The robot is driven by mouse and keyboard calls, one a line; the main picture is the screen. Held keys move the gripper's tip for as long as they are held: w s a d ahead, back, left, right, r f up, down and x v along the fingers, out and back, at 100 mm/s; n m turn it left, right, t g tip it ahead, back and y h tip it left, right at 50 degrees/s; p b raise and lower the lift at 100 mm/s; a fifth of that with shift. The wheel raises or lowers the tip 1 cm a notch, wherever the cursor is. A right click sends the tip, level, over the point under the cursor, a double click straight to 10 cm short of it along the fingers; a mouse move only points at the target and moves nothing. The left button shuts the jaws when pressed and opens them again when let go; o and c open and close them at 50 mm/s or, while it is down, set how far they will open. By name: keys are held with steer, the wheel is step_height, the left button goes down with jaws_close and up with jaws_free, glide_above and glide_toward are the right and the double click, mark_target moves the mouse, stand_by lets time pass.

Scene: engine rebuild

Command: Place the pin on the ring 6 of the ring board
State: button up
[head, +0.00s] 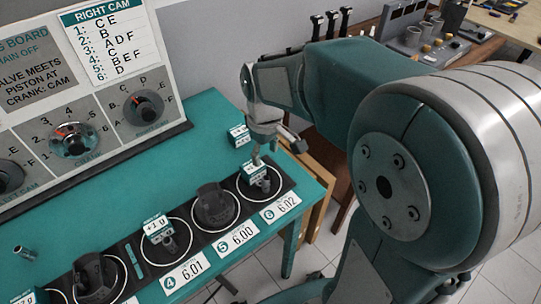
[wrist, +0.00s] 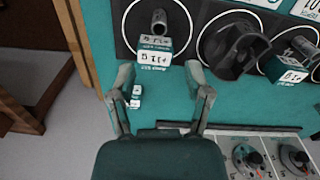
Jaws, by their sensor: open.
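Ring 6 of the ring board (head: 239,186) is a white circle at the board's right end; it shows at upper left in the wrist view (wrist: 127,40). A grey metal pin (wrist: 158,22) sits inside the circle, with a teal-and-white tagged block (wrist: 153,50) close against it. In the head view the block (head: 253,172) partly hides the pin. My gripper (head: 263,150) hangs over the back edge of ring 6. In the wrist view its fingers (wrist: 160,80) are spread, with nothing held between them. I cannot tell whether a fingertip touches the block.
Ring 5 holds a dark piston (head: 214,205). Ring 4 holds a metal part with a tagged block (head: 157,228). Another tagged block (head: 239,135) lies behind ring 6. A small metal cylinder (head: 23,253) is at far left. The switch panel (head: 85,135) stands behind; bare teal table lies between.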

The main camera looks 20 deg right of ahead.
steer(key=s+r+m+t, duration=0.2)
steer(key=s+r+m, duration=0.1)
steer(key=s, duration=0.4)
steer(key=s+r+m+t, duration=0.2)
steer(key=s+r+t, duration=0.1)
steer(key=s+r, duration=0.2)
steer(key=shift+s+m+t, duration=0.3)
steer(key=shift+s+m, duration=0.1)
steer(key=shift+s, duration=0.6)
